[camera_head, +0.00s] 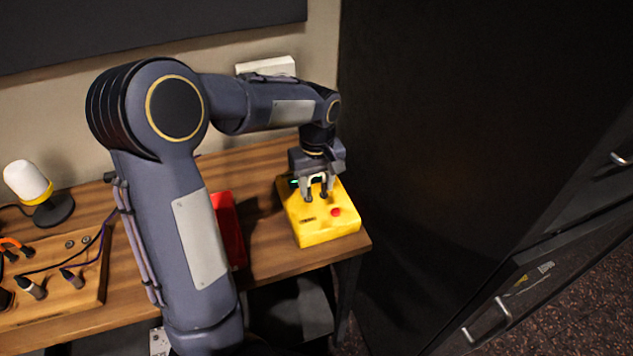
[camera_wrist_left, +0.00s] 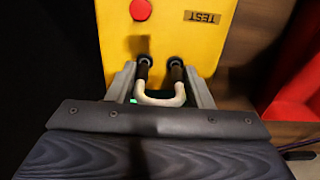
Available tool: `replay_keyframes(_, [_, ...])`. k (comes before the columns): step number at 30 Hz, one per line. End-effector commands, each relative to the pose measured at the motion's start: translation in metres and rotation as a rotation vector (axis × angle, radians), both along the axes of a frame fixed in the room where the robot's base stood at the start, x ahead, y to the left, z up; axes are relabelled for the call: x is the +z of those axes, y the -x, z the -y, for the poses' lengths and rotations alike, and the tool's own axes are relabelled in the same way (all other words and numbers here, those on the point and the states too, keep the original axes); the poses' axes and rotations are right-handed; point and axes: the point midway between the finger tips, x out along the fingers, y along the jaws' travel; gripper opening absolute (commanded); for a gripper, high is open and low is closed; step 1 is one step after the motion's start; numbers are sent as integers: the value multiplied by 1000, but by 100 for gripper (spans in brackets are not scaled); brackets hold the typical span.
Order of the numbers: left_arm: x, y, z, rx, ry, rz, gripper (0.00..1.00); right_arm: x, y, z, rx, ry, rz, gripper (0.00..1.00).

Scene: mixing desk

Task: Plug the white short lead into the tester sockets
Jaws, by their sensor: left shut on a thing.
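The yellow tester (camera_head: 325,222) sits on the right end of the wooden desk, with a red button on its top. It also shows in the left wrist view (camera_wrist_left: 165,40), with a TEST label. The white short lead (camera_wrist_left: 160,98) is a small U with two black plugs. My left gripper (camera_head: 317,186) is shut on the lead above the tester; it shows too in the left wrist view (camera_wrist_left: 160,85). The plug tips meet the dark sockets on the tester's top; how deep they sit I cannot tell. My right gripper is not in view.
A red object (camera_head: 229,230) lies on the desk left of the tester, partly behind my left arm. A wooden board (camera_head: 75,298) with cables and a white-and-yellow lamp (camera_head: 35,187) are at the left. A dark cabinet (camera_head: 450,130) stands close on the right.

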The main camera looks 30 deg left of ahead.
Motion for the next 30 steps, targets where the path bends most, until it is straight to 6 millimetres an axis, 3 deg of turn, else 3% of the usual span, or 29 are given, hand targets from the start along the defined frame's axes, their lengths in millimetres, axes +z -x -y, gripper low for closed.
replay_keyframes(26, [-13, 0, 0, 0, -1, -1, 10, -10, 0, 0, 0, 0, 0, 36])
replay_keyframes(27, [-13, 0, 0, 0, -1, -1, 49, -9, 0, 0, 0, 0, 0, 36])
replay_keyframes(30, [-13, 0, 0, 0, -1, -1, 62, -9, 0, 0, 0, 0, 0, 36])
